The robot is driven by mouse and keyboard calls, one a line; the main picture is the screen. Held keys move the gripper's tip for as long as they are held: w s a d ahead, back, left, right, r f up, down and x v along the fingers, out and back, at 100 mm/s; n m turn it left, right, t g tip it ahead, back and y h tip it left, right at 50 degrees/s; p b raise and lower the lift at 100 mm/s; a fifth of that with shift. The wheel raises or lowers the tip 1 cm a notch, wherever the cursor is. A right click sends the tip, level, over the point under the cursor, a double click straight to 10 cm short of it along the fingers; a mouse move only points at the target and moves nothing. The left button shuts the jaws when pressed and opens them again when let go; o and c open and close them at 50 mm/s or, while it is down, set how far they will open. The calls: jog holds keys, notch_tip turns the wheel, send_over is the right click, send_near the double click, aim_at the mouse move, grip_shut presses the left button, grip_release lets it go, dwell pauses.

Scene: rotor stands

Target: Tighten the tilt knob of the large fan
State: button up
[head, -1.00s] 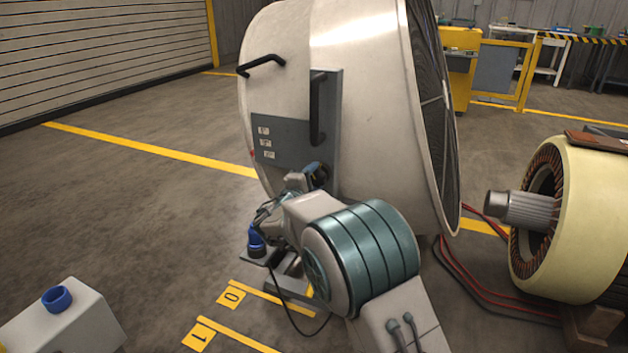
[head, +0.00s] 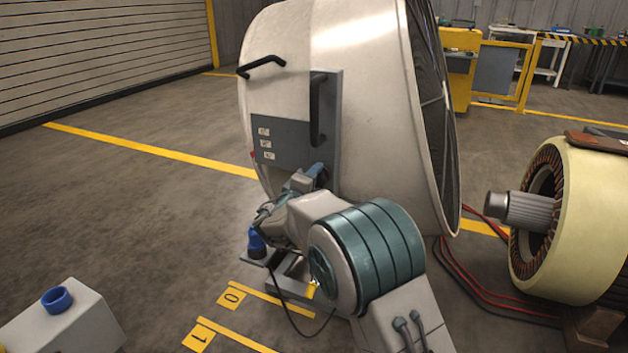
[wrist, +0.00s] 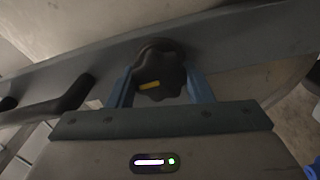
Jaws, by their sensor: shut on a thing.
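The large fan (head: 365,90) is a big pale drum with a dark grille on its right side, standing tilted in the middle of the head view. Its tilt knob (wrist: 158,72) is a black lobed knob with a yellow mark, on a grey bracket bar (wrist: 240,42) in the wrist view. My gripper (wrist: 160,88) has its two blue fingers on either side of the knob and is shut on it. In the head view my arm hides the knob, and only part of the gripper (head: 318,172) shows against the fan's bracket.
Black handles (head: 317,110) stick out from the fan housing near my wrist. A blue plug (head: 257,241) stands by the fan's base. A cream motor stator (head: 590,220) stands at the right, with red cables (head: 470,290) on the floor.

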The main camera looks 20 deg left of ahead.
jog(key=o, duration=1)
jog(key=shift+s, duration=0.1)
jog(key=s+a+p, duration=0.1)
jog(key=s+p, duration=0.2)
jog(key=s, duration=1)
jog(key=shift+s+p, duration=0.35)
